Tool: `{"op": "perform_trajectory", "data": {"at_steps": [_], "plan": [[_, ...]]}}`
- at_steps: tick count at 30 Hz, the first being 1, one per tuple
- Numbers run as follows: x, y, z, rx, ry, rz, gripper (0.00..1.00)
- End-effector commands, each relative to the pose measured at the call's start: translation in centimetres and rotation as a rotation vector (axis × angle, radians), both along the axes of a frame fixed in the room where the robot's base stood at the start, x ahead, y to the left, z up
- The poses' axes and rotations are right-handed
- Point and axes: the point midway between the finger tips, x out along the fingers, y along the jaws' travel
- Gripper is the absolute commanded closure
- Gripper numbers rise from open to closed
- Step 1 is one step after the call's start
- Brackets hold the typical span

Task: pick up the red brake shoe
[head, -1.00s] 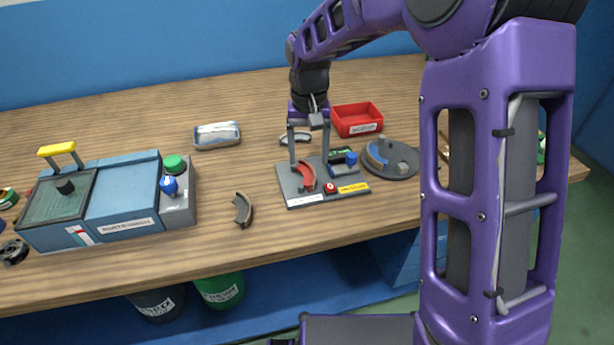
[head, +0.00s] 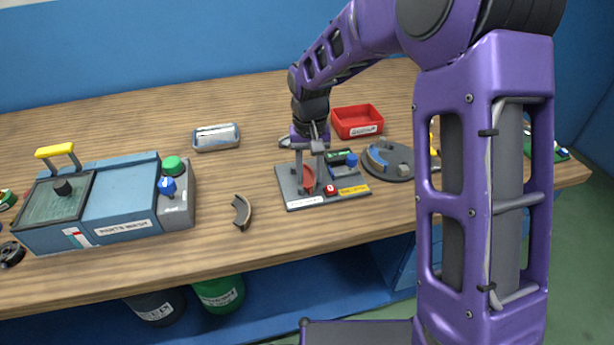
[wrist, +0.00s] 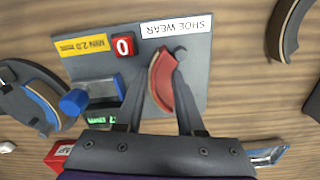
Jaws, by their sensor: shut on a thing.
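The red brake shoe (head: 309,177) is a curved piece on the grey shoe wear gauge plate (head: 299,201). It also shows in the wrist view (wrist: 160,84), lying between my fingers. My gripper (head: 310,188) points down over the plate and is shut on the red shoe. In the wrist view my gripper (wrist: 160,66) has one finger on each side of the shoe. The shoe is still at the plate; I cannot tell whether it touches it. Part of the shoe is hidden by a finger in the head view.
A blue parts washer (head: 122,198) stands at left. A dark brake shoe (head: 242,212) lies left of the gauge. A red tray (head: 357,121) is behind it, and a round grey plate with a blue shoe (head: 376,158) is to the right. A metal tray (head: 216,138) lies behind.

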Motion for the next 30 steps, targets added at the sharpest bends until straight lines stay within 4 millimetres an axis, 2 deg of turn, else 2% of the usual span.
{"op": "perform_trajectory", "data": {"at_steps": [1,3,16,30], "plan": [[0.0,0.0,0.0,0.0,0.0,0.0,0.89],[0.0,0.0,0.0,0.0,0.0,0.0,1.0],[0.1,0.0,0.6,0.0,-0.003,0.0,1.0],[0.1,0.0,8.9,0.0,-0.003,-0.001,1.0]]}}
